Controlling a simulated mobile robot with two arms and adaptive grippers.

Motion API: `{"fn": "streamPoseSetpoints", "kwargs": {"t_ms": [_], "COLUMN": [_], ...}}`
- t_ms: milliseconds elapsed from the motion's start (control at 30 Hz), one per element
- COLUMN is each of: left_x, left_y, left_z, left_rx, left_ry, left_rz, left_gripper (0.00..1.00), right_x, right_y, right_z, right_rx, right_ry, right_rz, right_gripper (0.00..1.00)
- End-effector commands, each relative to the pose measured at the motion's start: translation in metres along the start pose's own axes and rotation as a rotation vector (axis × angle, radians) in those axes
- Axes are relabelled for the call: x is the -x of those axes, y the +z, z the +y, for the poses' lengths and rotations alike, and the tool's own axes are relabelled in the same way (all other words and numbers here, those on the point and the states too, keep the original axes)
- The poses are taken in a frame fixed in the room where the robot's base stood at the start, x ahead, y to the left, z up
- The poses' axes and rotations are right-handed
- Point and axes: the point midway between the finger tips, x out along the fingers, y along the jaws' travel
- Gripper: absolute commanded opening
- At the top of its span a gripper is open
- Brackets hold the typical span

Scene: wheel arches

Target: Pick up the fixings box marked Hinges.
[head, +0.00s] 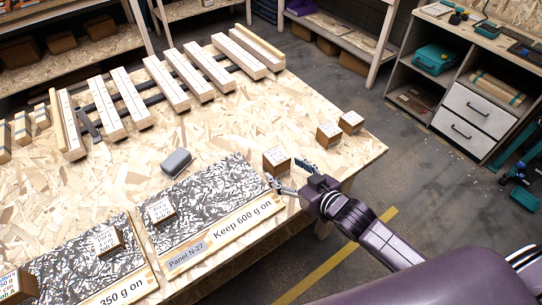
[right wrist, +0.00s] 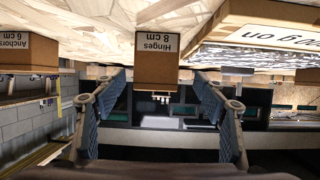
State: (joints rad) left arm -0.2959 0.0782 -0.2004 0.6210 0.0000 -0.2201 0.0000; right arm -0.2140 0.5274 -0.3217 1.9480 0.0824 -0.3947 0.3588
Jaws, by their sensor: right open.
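The fixings box marked Hinges is a small brown box with a white label reading "Hinges 8 cm" in the right wrist view (right wrist: 157,72). In the head view this box (head: 277,161) stands on the chipboard table near its front right edge. My right gripper (head: 293,178) is open at the box's near right side. In the right wrist view its blue-padded fingers (right wrist: 159,88) show to either side of the box, with gaps on both sides. I cannot tell whether the fingertips reach past its near face. My left gripper is not in view.
Two similar boxes (head: 328,135) (head: 350,122) stand farther right; one box (right wrist: 25,55) reads "Anchors 6 cm". A speckled panel marked "Keep 600 g on" (head: 195,190) lies left of the Hinges box. A grey rounded case (head: 176,162) and wooden slats (head: 166,84) lie behind.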

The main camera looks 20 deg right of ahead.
Motion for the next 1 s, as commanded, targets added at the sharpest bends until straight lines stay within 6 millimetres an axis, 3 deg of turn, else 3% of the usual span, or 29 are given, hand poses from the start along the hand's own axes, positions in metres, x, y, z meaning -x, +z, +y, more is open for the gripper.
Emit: {"fn": "streamPoseSetpoints", "kwargs": {"t_ms": [100,200,333,600,833,1000], "left_x": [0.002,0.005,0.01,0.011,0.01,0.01], "left_y": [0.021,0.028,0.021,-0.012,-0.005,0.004], "left_z": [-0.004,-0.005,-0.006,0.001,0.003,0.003], "left_rx": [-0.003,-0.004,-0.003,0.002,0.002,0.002], "left_ry": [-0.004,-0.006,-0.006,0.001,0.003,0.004], "left_rz": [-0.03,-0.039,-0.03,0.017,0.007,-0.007], "left_gripper": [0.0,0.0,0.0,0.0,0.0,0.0], "right_x": [-0.011,-0.02,-0.037,-0.061,-0.062,-0.062], "right_y": [-0.002,-0.003,-0.004,-0.002,-0.002,-0.002], "right_z": [0.0,0.002,0.005,0.005,0.005,0.005], "right_rx": [0.0,0.001,0.002,0.001,0.002,0.002], "right_ry": [0.001,0.002,0.002,0.001,0.001,0.001], "right_rz": [0.001,0.001,0.002,0.001,0.0,0.0], "right_gripper": [0.65,0.65,0.65,0.65,0.65,0.48]}}
